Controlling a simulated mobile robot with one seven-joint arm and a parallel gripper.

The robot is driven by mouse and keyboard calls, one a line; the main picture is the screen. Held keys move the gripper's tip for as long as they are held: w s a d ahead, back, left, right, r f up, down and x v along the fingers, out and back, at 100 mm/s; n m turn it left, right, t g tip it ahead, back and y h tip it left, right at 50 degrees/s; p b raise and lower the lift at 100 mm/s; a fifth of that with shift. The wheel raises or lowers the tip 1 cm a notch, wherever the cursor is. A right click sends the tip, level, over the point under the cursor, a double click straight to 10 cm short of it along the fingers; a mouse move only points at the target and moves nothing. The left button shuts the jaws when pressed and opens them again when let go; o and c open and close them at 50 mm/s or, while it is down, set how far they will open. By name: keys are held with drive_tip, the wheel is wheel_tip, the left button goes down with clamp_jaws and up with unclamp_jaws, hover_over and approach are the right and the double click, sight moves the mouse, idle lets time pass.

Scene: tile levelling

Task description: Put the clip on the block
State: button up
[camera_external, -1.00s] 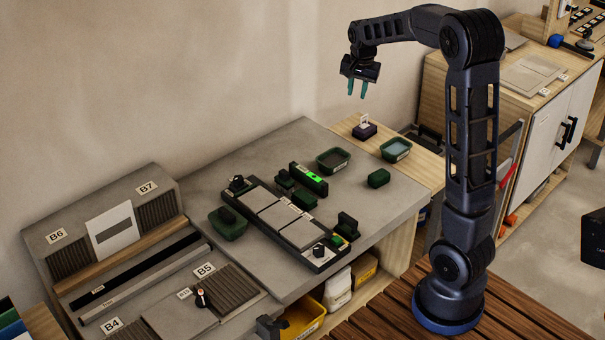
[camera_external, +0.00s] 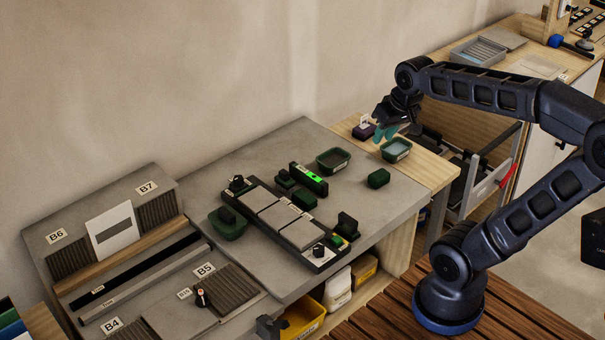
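A small pale, loop-shaped piece (camera_external: 364,119), which looks like the clip, stands upright on a dark purple block (camera_external: 361,132) on the wooden bench top at the back. My gripper (camera_external: 390,132) is just right of it in this view, low over the bench. Its two teal fingers look apart, with nothing visible between them. Whether a finger touches the clip or block cannot be told. A dark green block (camera_external: 378,178) lies on the grey table's right part, apart from the gripper.
A green bin (camera_external: 396,150) sits just in front of my gripper, with another green bin (camera_external: 333,161) to its left. The black tray with grey tiles (camera_external: 262,205) and a green-lit level (camera_external: 309,179) occupy the table's middle. A grey drawer (camera_external: 490,185) stands open at right.

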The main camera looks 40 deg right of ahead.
drive_tip(key=s+a+f+n, duration=0.2)
drive_tip(key=s, duration=0.4)
drive_tip(key=shift+a, duration=0.25)
idle(1.0)
